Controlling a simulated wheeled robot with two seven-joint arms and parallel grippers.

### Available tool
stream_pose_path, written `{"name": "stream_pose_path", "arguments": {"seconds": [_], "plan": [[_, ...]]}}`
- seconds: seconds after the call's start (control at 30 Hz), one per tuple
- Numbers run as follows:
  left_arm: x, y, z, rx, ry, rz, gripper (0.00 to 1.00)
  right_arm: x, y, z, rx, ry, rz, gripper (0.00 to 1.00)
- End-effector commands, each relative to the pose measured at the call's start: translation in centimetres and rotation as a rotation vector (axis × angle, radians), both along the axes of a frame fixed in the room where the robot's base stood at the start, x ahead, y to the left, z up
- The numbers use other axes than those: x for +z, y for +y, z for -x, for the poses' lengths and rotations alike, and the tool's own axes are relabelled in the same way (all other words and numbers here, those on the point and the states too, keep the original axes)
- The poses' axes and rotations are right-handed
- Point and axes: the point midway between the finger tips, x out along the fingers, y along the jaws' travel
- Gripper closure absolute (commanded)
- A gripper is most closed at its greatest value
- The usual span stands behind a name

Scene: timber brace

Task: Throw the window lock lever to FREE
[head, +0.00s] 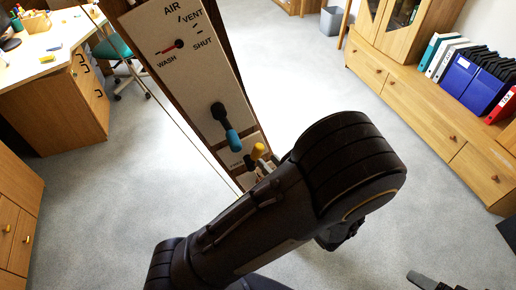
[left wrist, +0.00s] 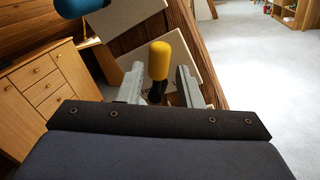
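A tall panel (head: 190,62) carries a small plate at its lower end with a yellow-handled lever (head: 258,150). The lettering beside this lever is mostly hidden or too small to read, so I cannot tell its setting. In the left wrist view the yellow handle (left wrist: 160,60) stands on a black stem between the two grey fingers of my left gripper (left wrist: 159,76). The fingers are apart, with a gap on each side of the handle. In the head view my left forearm hides much of that gripper. A dark piece at the bottom right edge may be my right gripper (head: 436,281).
A blue-handled lever (head: 227,127) sits just above the yellow one, and its blue end (left wrist: 82,5) shows at the top left in the wrist view. Above it is a red-pointer dial (head: 175,45) marked AIR. Wooden cabinets (head: 420,95) stand right, a desk (head: 60,95) left.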

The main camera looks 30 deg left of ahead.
Motion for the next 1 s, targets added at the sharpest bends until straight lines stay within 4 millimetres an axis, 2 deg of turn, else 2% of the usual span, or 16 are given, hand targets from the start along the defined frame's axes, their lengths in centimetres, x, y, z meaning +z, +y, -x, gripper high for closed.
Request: {"name": "stream_pose_path", "arguments": {"seconds": [0.1, 0.33, 0.7, 0.93, 1.0], "plan": [[0.2, 2.1, -0.8, 0.008, 0.001, 0.0, 0.68, 0.5, 0.0, 0.0, 0.0, 0.0, 0.0, 0.0], [0.1, 4.8, -2.1, 0.005, 0.0, 0.003, 0.68, 1.0, 0.0, 0.0, 0.0, 0.0, 0.0, 0.0], [0.0, 5.4, -2.4, 0.002, 0.0, 0.005, 0.68, 1.0, 0.0, 0.0, 0.0, 0.0, 0.0, 0.0], [0.0, 5.4, -2.4, 0.002, 0.0, 0.005, 0.96, 1.0, 0.0, 0.0, 0.0, 0.0, 0.0, 0.0], [0.0, 5.4, -2.4, 0.002, 0.0, 0.005, 1.0, 1.0, 0.0, 0.0, 0.0, 0.0, 0.0, 0.0]]}}
